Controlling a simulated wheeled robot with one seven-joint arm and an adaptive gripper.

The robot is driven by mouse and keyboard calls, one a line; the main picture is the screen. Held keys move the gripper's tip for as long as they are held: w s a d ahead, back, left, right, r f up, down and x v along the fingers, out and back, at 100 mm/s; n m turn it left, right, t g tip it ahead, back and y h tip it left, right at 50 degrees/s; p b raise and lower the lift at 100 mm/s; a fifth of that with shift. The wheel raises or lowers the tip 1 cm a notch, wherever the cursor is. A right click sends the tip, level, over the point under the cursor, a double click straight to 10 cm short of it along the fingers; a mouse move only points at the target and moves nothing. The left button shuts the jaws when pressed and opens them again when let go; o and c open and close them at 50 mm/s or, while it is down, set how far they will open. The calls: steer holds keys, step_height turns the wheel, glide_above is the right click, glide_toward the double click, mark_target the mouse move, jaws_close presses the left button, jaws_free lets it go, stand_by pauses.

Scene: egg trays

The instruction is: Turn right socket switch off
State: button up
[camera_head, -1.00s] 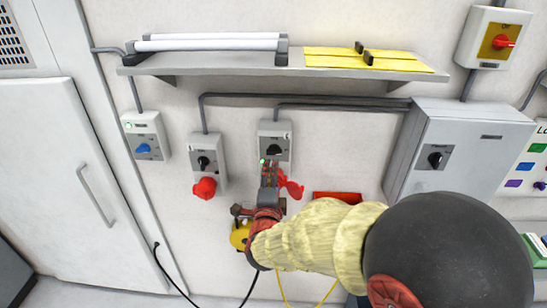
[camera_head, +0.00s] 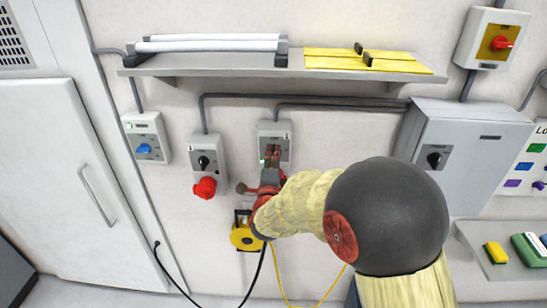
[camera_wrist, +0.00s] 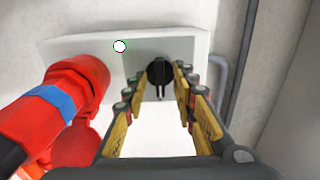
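The right socket (camera_head: 275,127) is a grey box on the wall; my gripper (camera_head: 271,152) is in front of it and hides its switch in the head view. In the wrist view the black rotary switch (camera_wrist: 160,72) shows between my gripper's two spread fingers (camera_wrist: 160,92), with its handle pointing down. The fingers are open, one on each side of the switch; I cannot tell whether they touch it. A light (camera_wrist: 120,46) with a green rim shows left of the switch. A red plug (camera_wrist: 75,90) with a blue band is close on the left.
The left socket (camera_head: 203,145) with a black switch and a red plug (camera_head: 205,188) is beside it. A shelf (camera_head: 220,63) with tubes is above. A grey cabinet (camera_head: 475,135) stands right. A yellow cable reel (camera_head: 243,236) hangs below my gripper.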

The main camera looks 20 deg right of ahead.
steer(key=shift+c, duration=1.1)
jaws_close()
steer(key=shift+f+n+b, duration=0.1)
steer(key=shift+n+b, duration=0.3)
steer(key=shift+f+n+b, duration=0.1)
steer(key=shift+n+b, duration=0.7)
steer(key=shift+n, duration=0.2)
steer(key=n+b, duration=0.2)
steer(key=n, duration=0.2)
steer(key=shift+n, duration=0.3)
steer(key=n, duration=0.5)
steer(key=n+p, duration=0.1)
steer(key=n, duration=0.4)
steer(key=shift+n, duration=0.4)
